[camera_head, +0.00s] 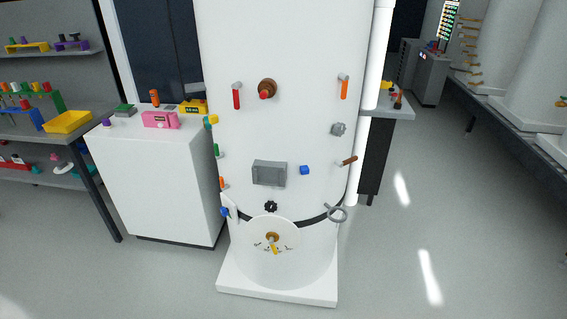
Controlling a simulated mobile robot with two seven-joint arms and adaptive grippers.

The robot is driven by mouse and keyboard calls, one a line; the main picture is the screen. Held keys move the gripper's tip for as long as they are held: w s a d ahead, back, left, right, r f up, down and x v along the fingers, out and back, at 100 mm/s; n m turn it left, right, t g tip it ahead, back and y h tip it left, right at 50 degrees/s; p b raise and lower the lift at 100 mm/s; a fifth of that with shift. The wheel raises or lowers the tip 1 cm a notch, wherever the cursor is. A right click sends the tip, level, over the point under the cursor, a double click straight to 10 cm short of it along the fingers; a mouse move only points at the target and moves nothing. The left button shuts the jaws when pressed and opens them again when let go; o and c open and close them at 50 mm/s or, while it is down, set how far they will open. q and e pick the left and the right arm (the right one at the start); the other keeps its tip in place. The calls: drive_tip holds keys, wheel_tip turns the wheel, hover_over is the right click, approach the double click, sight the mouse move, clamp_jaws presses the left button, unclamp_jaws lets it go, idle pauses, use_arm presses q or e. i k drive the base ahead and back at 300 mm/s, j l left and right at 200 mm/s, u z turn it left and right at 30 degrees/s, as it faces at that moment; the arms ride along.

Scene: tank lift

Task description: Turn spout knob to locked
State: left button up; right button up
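A tall white tank (290,130) stands in the middle on a white square base (277,290). Low on its front is a round white plate with small coloured marks around a brass and yellow knob (273,241). The knob's yellow handle points down and slightly right. The marks are too small to read, so I cannot tell which one means locked. A small black star-shaped knob (271,206) sits just above the plate. I cannot tell for certain which of the two is the spout knob. Neither of my grippers is in view.
A white cabinet (160,185) stands left. The floor in front and right is clear.

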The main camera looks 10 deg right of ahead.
sight(271, 207)
drive_tip(key=i+l, duration=0.2)
drive_tip(key=i, duration=0.25)
drive_tip(key=i+l, duration=0.25)
drive_tip(key=i, duration=0.15)
